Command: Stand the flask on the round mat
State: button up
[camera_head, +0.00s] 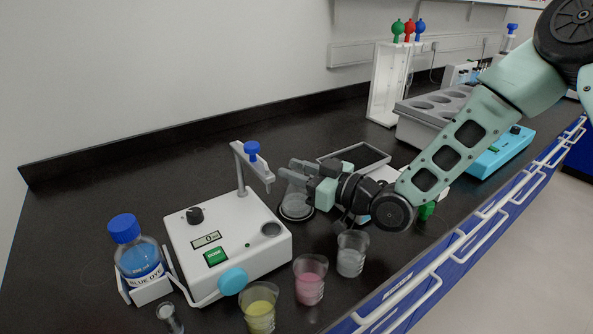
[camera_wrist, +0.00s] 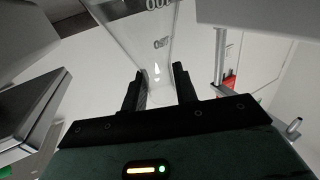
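The clear conical flask (camera_head: 294,202) is upright at the round mat (camera_head: 297,215), a dark disc with a pale ring, in the middle of the bench. The flask appears over the mat; I cannot tell whether its base touches it. My gripper (camera_head: 305,172) reaches in from the right at the flask's upper part. In the wrist view, the narrow part of the flask (camera_wrist: 156,55) lies between the two black fingers of my gripper (camera_wrist: 160,88), which appear closed on it. My gripper partly hides the flask in the head view.
A white device (camera_head: 228,248) with a post stands left of the mat. A blue-capped bottle (camera_head: 138,258) is further left. Clear (camera_head: 351,254), pink (camera_head: 310,279) and yellow (camera_head: 259,307) beakers stand in front. A dark tray (camera_head: 362,156) and grey rack (camera_head: 432,112) lie behind, right.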

jog(key=shift+o, duration=1.1)
jog(key=shift+r, duration=0.25)
jog(key=b+v, duration=0.1)
jog(key=v, duration=1.1)
jog(key=shift+f, duration=0.15)
